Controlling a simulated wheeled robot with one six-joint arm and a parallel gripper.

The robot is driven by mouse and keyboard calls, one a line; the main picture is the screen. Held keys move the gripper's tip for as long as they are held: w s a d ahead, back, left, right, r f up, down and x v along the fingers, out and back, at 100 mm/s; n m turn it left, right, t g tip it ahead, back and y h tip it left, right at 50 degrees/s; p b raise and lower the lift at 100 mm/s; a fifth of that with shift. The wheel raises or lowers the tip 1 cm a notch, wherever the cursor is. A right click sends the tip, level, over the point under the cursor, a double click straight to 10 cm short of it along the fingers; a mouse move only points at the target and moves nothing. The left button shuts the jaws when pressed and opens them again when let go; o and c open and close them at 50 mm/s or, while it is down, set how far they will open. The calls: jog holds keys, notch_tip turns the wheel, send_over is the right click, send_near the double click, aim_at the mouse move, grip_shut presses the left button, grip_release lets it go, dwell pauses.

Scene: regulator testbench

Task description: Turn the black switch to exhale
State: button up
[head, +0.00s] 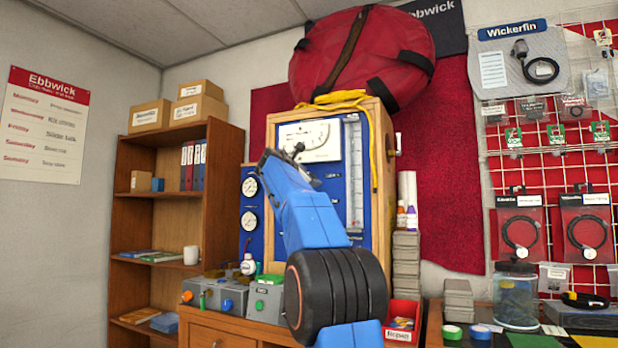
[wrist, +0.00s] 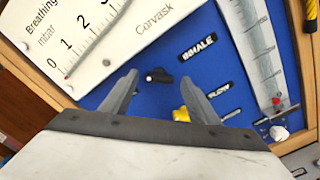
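The black switch (wrist: 158,76) is a small dark knob on the blue panel (wrist: 165,99). In the wrist view it shows between the tips of my gripper (wrist: 160,78), whose two grey fingers are spread apart with a gap on both sides of the switch. I cannot tell how far the tips are from the panel. An INHALE label (wrist: 198,47) sits up and right of the switch; I see no readable exhale label. In the head view my gripper (head: 292,160) is in front of the testbench (head: 385,165), and the switch is hidden there.
A yellow knob (wrist: 181,114) is close to the right finger. The white gauge plate (wrist: 88,32) is up and left, and a flow tube (wrist: 252,50) stands to the right. A yellow hose (head: 345,98) hangs over the testbench top. Grey boxes (head: 265,300) stand below.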

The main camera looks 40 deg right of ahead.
jog(key=shift+a, duration=0.15)
jog(key=v, duration=1.7)
jog(key=shift+s+a, duration=0.1)
jog(key=shift+s, duration=0.05)
